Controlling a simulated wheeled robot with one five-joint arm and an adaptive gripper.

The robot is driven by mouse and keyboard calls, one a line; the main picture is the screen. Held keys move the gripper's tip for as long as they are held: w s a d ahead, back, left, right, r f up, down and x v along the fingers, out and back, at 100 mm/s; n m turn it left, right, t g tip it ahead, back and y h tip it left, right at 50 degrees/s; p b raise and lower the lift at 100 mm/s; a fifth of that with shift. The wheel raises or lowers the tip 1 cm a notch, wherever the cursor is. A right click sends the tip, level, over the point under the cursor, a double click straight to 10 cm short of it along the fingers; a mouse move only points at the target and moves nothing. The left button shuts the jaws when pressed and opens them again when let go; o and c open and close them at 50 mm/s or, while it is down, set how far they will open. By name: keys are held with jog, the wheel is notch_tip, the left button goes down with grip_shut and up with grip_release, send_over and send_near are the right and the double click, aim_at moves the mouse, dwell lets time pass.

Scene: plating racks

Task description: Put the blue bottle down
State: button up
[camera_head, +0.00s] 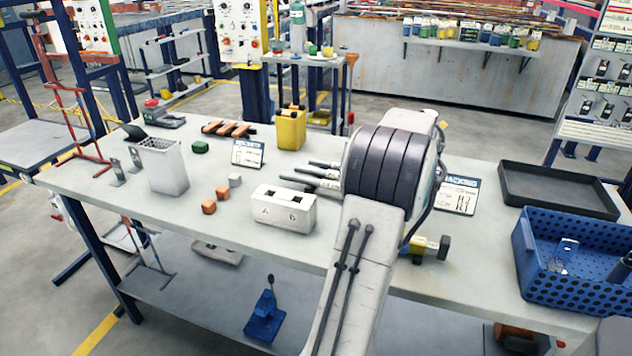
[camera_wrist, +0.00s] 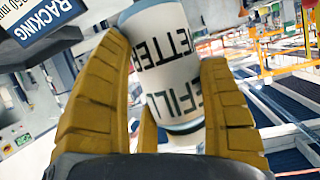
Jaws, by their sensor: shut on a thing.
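In the wrist view, my gripper (camera_wrist: 163,62) has its yellow ribbed fingers shut around a bottle (camera_wrist: 168,45). The bottle has a wide white label with dark lettering and pale blue bands towards its ends. It looks slightly tilted in this view. In the head view, my arm covers the middle of the table and hides the gripper and the held bottle. I cannot tell how high the bottle is above the table.
The long pale table (camera_head: 230,220) carries a white two-hole block (camera_head: 284,211), small orange blocks (camera_head: 222,193), a grey bin (camera_head: 163,168) and a yellow container (camera_head: 290,131). A sign (camera_head: 458,195), a black tray (camera_head: 556,190) and a blue perforated crate (camera_head: 570,290) are at right.

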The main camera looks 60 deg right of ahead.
jog(key=shift+a+f, duration=0.15)
jog(key=shift+f, duration=0.55)
jog(key=shift+f+b, duration=0.3)
jog(key=shift+f, duration=4.35)
jog(key=o, duration=0.8)
jog(key=shift+f, duration=0.1)
jog(key=shift+o, duration=1)
